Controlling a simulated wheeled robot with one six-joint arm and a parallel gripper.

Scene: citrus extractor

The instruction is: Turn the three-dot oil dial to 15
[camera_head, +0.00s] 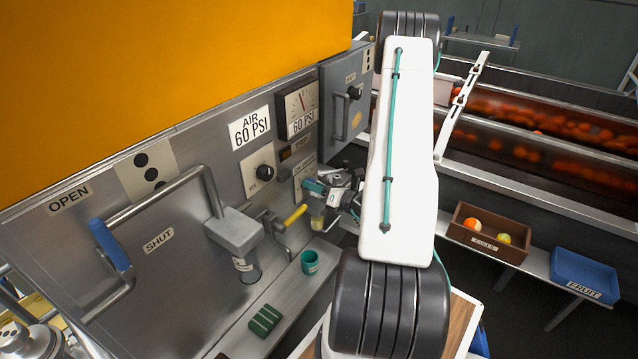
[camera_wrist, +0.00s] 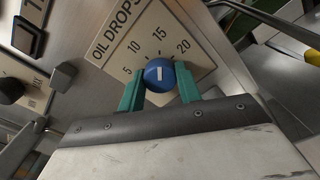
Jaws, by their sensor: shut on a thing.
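The oil dial (camera_wrist: 159,75) is a round blue knob with a white line, seen in the wrist view on a plate labelled OIL DROPS (camera_wrist: 150,40) with marks 5, 10, 15 and 20. The white line stands roughly upright in the picture, in line with the 15. My gripper (camera_wrist: 160,88) is shut on the knob, one green finger on each side. In the head view my gripper (camera_head: 318,188) is at the panel's right end and hides the dial. A plate with three black dots (camera_head: 148,172) is on the machine front at left.
Near my gripper are a yellow-handled lever (camera_head: 294,216), a black knob (camera_head: 264,172) and an air gauge (camera_head: 301,108). A teal cup (camera_head: 309,262) and a green block (camera_head: 264,320) sit on the ledge below. A grey box (camera_head: 345,100) juts out above right.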

